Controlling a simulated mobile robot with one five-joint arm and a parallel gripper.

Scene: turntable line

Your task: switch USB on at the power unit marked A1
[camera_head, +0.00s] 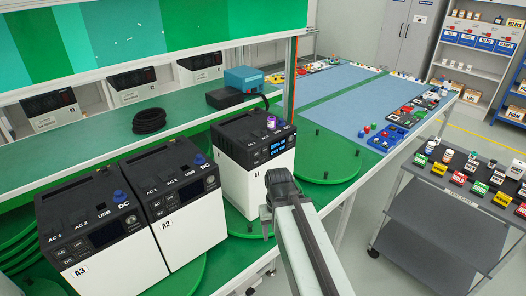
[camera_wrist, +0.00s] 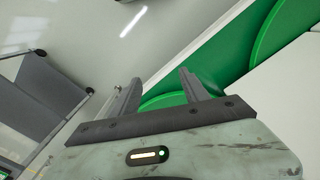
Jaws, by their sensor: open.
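The power unit (camera_head: 247,148) at the right of a row of three, black-topped with a white front, has a small mark that I cannot read fully; it looks like A1. It has a purple knob (camera_head: 271,122) and a lit blue display (camera_head: 278,148). Its switch lettering is too small to read. Units A2 (camera_head: 190,228) and A3 (camera_head: 108,262) stand to its left, with AC 1, AC 2, USB and DC lettering and blue knobs. My gripper (camera_wrist: 160,82) is open and empty in the wrist view. In the head view my gripper (camera_head: 267,217) is in front and right of the right unit, apparently not touching it.
The units stand on green turntables along a green bench; an empty turntable (camera_head: 322,156) lies behind the right unit. A black cable coil (camera_head: 149,121) and a blue-topped box (camera_head: 243,79) are on the shelf. A grey trolley (camera_head: 420,215) with labelled items stands right.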

